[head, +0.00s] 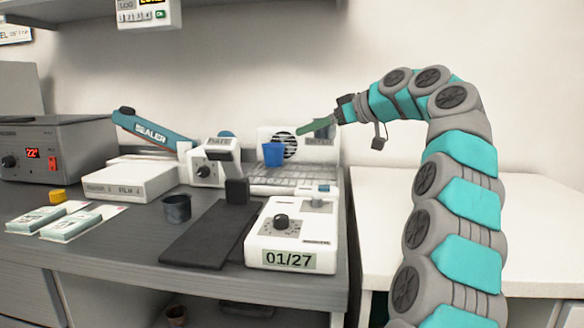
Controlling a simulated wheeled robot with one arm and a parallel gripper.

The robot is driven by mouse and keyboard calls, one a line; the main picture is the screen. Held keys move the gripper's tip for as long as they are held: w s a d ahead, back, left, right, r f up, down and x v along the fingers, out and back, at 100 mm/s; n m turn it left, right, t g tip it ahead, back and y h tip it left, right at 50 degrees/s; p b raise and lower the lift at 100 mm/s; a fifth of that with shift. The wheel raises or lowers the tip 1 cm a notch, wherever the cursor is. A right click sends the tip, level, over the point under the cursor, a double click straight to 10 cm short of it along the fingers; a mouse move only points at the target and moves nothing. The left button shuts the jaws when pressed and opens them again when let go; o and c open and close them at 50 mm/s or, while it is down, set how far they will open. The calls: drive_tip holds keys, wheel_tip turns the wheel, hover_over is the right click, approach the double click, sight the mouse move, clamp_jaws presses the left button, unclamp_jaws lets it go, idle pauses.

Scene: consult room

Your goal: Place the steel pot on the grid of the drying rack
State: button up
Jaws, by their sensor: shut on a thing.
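A dark grey, metal-looking pot (177,208), which I take for the steel pot, stands upright on the grey bench, left of a black mat. The drying rack (300,182) stands at the back of the bench, with a wire grid and a white back panel with a round fan grille. A blue cup (273,154) is at the grid. My gripper (334,117) is above the rack's right side, well away from the dark pot. It appears shut on a long green thing (314,126) that points left in front of the back panel. The jaws' detail is small.
A white device (290,235) marked 01/27 stands at the bench's front right, beside the black mat (212,235). The teal sealer (150,128) is at the back left, near a white box (130,182). The white counter (400,220) at right shows free room around my arm.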

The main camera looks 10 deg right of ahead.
drive_tip(key=a, duration=0.3)
hover_over(302, 179)
drive_tip(key=shift+n, duration=0.3)
drive_tip(key=shift+w+f, duration=0.15)
drive_tip(key=shift+f, duration=2.3)
drive_tip(key=shift+f+b, duration=1.4)
drive_tip(key=shift+f, duration=1.15)
drive_tip(key=shift+f+b, duration=0.2)
drive_tip(key=shift+b, duration=0.1)
drive_tip(key=o, duration=1.3)
drive_tip(key=shift+r, duration=0.1)
drive_tip(key=shift+r+p, duration=0.15)
drive_tip(key=shift+p, duration=0.15)
drive_tip(key=shift+g, duration=0.3)
drive_tip(key=b+v, duration=0.1)
drive_tip(key=v, duration=1.1)
drive_tip(key=shift+d, duration=0.2)
